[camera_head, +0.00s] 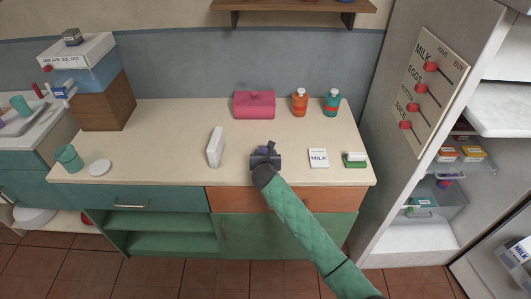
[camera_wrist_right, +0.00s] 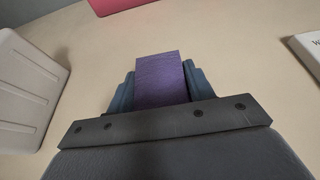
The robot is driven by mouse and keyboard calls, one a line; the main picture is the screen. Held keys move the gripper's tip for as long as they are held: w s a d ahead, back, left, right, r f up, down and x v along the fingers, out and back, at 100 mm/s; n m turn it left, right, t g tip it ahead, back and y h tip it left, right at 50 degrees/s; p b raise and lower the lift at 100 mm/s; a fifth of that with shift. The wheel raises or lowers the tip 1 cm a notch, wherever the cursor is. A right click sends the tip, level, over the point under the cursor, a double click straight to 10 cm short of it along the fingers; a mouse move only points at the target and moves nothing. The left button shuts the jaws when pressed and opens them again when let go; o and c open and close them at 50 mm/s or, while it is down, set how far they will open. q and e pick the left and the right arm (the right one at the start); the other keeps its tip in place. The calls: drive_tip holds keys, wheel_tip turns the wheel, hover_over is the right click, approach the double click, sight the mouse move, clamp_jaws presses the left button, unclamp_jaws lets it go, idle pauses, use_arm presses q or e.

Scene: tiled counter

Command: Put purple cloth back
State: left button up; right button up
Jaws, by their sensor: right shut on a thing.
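The purple cloth (camera_wrist_right: 161,78) is a small, flat-faced purple block in the right wrist view, between the two fingers of my right gripper (camera_wrist_right: 162,88). The gripper is shut on it. In the head view my right gripper (camera_head: 266,149) is over the front middle of the counter, and only a small patch of purple shows at its tip. I cannot tell whether the cloth touches the counter. My left gripper is not in view.
A white upright box (camera_head: 215,147) stands left of the gripper, and a white MILK card (camera_head: 318,158) lies to its right. A green and white block (camera_head: 355,160) is farther right. A pink box (camera_head: 254,105) and two bottles (camera_head: 300,103) stand at the back. The left-middle counter is clear.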

drive_tip(key=o, duration=0.9)
drive_tip(key=shift+f, duration=0.1)
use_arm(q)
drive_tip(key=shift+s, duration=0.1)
use_arm(e)
drive_tip(key=shift+o, duration=0.2)
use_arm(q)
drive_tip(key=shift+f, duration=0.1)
use_arm(e)
drive_tip(key=shift+s, duration=0.15)
drive_tip(key=b+v, duration=0.2)
drive_tip(key=v, duration=1)
drive_tip(key=shift+b, duration=0.4)
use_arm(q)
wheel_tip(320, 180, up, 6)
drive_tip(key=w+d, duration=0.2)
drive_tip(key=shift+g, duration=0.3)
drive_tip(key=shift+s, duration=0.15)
